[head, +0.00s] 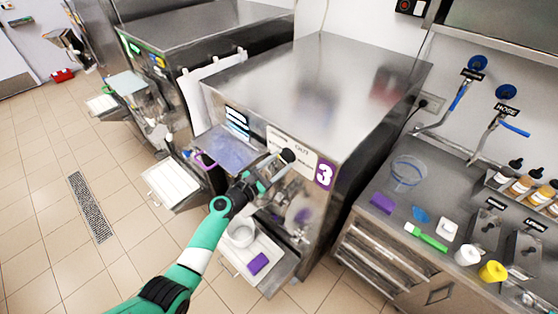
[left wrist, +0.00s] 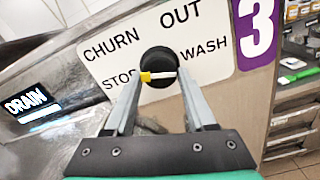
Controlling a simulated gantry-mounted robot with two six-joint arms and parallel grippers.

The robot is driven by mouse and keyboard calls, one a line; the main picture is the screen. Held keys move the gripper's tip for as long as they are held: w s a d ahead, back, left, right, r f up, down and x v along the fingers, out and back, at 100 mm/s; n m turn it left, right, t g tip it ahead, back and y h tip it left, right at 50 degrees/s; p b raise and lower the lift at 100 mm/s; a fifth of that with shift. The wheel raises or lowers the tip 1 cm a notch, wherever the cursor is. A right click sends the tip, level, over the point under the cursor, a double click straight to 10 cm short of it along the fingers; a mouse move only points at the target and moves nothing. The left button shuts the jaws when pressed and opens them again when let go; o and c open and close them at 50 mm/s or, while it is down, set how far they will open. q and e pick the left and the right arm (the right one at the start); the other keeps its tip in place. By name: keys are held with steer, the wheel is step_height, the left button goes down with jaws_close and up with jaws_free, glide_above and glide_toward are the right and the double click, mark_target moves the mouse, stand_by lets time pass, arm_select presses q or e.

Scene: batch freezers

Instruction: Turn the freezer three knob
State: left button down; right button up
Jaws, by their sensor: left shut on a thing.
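The freezer three knob (left wrist: 158,58) is round and black, on a white label plate (left wrist: 110,58) reading CHURN, OUT, STOP and WASH. It also shows in the head view (head: 288,155). A pale bar with a yellow left end lies nearly level across the knob, the yellow end towards the STOP side. My left gripper (left wrist: 161,75) has one finger on each side of the knob and is shut on it. In the head view my left gripper (head: 272,164) reaches the front panel beside the purple "3" (head: 324,174). My right gripper is not in view.
Freezer three (head: 310,75) has a tray (head: 276,268) low at its front, holding a white container (head: 241,234) and a purple block (head: 258,263). Another freezer (head: 190,40) stands to the left. A steel counter (head: 395,235) with bottles and tools is at right. Floor is open at left.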

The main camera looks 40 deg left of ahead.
arm_select(q)
steer(key=shift+n+p, duration=0.4)
steer(key=shift+n, duration=1.2)
steer(key=shift+c, duration=1.2)
jaws_free()
